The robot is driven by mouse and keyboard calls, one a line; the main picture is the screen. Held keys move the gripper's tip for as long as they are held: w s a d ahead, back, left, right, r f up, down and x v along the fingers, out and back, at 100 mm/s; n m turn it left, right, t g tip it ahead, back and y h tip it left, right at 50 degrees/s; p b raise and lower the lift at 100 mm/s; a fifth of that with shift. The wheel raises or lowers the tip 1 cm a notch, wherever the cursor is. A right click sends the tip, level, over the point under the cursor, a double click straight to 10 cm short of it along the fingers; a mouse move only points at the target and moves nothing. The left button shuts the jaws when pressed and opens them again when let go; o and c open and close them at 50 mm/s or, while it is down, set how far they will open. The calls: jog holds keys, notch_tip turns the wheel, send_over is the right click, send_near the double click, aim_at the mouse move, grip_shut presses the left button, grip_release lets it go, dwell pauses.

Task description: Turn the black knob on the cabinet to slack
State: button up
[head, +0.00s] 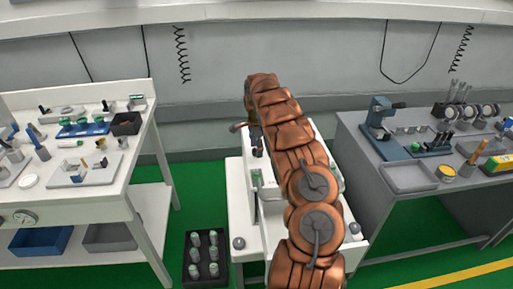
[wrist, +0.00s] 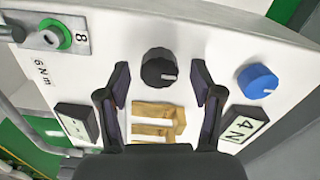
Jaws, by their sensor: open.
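The black knob (wrist: 158,68) sits on the white panel of the cabinet (wrist: 205,45) in the wrist view, with a light pointer mark on its right side. My gripper (wrist: 160,80) is open, its two dark fingers spread left and right of the knob, with gaps on both sides. It looks apart from the knob. In the head view the white cabinet (head: 238,205) stands in the middle, and my copper arm hides much of it. I cannot make out the knob there.
A blue knob (wrist: 257,80) is right of the black one. A green-ringed fitting (wrist: 50,36) is at upper left. Labels (wrist: 244,126) and a tan marking (wrist: 158,122) lie nearby. Benches stand left (head: 125,160) and right (head: 350,150); a black crate (head: 205,282) is on the floor.

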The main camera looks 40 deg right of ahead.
jog(key=shift+f, duration=0.15)
jog(key=shift+c, duration=0.2)
jog(key=c, duration=1.1)
